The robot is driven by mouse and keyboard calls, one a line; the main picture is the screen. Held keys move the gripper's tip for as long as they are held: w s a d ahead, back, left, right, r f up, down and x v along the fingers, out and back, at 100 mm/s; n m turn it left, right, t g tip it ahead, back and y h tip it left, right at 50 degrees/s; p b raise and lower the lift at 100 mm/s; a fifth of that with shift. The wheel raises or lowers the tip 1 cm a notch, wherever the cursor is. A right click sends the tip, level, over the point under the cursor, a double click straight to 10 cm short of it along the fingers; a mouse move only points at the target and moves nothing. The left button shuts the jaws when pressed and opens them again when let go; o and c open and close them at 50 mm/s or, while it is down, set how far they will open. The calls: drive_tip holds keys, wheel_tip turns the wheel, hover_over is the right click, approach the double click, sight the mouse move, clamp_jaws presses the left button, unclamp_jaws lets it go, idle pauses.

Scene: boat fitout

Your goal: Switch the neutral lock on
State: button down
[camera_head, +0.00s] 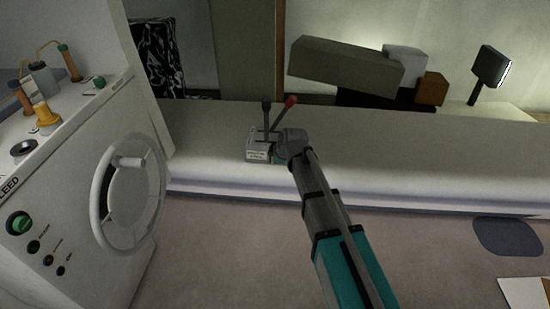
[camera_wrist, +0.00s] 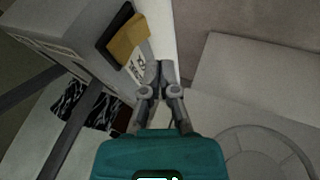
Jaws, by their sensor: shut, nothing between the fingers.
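The grey control box (camera_head: 257,156) stands on the long pale ledge, with a black-knobbed lever (camera_head: 266,106) and a red-knobbed lever (camera_head: 290,101) rising from it. In the wrist view the box (camera_wrist: 85,35) fills the upper left. On its face is a tan rocker (camera_wrist: 128,40) in a black frame, tilted out at one side, beside a white label (camera_wrist: 138,64) whose print I cannot fully read. I take the rocker to be the neutral lock. My gripper (camera_wrist: 160,66) is shut and empty, its tips close beside the label and rocker. I cannot tell whether they touch. In the head view my gripper hides the box's right side.
A white console with a wheel (camera_head: 130,190) and several knobs stands at the left. The pale ledge (camera_head: 400,150) is clear to the right. Boxes (camera_head: 345,68) and a dark panel on a stand (camera_head: 490,66) are behind it. A dark pad (camera_head: 508,237) lies right.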

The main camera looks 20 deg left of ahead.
drive_tip(key=p+v, duration=0.8)
drive_tip(key=v, duration=0.2)
drive_tip(key=shift+w+r, duration=0.2)
drive_tip(key=shift+w, duration=0.05)
drive_tip(key=shift+a, duration=0.1)
drive_tip(key=shift+f, duration=0.15)
drive_tip(key=shift+s+d+f+g, duration=0.2)
drive_tip(key=shift+f+g, duration=0.2)
drive_tip(key=shift+f, duration=0.1)
drive_tip(key=shift+f+b, duration=0.15)
drive_tip(key=shift+b, duration=0.25)
drive_tip(key=w+b+x, duration=0.2)
drive_tip(key=b+x, duration=0.8)
drive_tip(key=x, duration=0.2)
drive_tip(key=shift+w+d, duration=0.15)
drive_tip(key=shift+w, duration=0.35)
idle(0.4)
